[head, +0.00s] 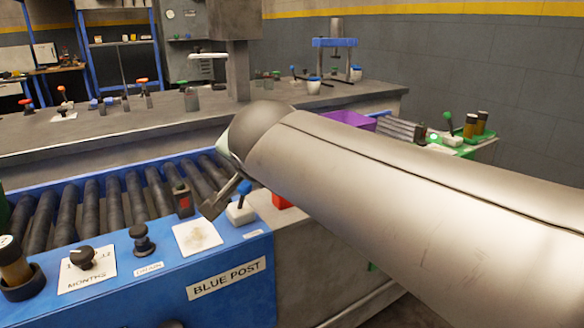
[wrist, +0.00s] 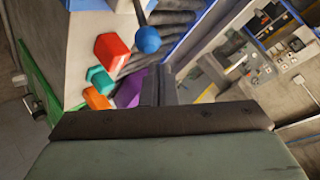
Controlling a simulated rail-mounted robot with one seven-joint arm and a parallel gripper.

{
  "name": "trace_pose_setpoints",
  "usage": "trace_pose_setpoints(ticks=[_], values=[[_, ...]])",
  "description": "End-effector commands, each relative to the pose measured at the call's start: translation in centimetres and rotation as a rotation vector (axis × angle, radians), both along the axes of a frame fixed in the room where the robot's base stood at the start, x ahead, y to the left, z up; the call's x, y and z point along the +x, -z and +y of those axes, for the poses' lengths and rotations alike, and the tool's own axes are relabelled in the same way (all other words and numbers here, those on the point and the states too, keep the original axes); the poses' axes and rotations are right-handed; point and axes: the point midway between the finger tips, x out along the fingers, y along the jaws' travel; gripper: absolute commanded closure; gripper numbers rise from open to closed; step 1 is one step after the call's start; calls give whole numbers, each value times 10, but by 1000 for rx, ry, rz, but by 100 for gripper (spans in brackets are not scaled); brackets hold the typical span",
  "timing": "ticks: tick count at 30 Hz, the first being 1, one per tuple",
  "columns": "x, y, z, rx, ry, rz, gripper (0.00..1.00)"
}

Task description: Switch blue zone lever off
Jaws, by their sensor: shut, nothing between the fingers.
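The blue post (head: 200,296) is a blue panel at the lower left of the head view, with a "BLUE POST" label. A lever with a blue knob (head: 243,187) stands on a white base (head: 240,213) at its right end. A blue ball knob on a dark stem (wrist: 147,40) shows at the top of the wrist view, just beyond my fingers. My gripper (head: 212,207) is shut and empty, immediately left of the lever in the head view. I cannot tell whether a finger touches the lever. My arm crosses the right half of the head view.
A dark knob (head: 82,257) and a dark push-button (head: 142,240) sit left on the panel. A small box with a red front (head: 183,200) stands behind. Rollers (head: 90,205) run behind the panel. Red (wrist: 111,48), teal (wrist: 100,78) and orange (wrist: 97,98) blocks lie near my fingers.

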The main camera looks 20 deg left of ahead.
Motion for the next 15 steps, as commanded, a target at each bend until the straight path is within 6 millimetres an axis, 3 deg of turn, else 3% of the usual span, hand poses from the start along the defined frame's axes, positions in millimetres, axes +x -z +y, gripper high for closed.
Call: trace_pose_setpoints(ticks=[10, 15], values=[[-2, -3, -2, 2, 1, -2, 100], [-18, -18, -12, 3, 2, -2, 100]])
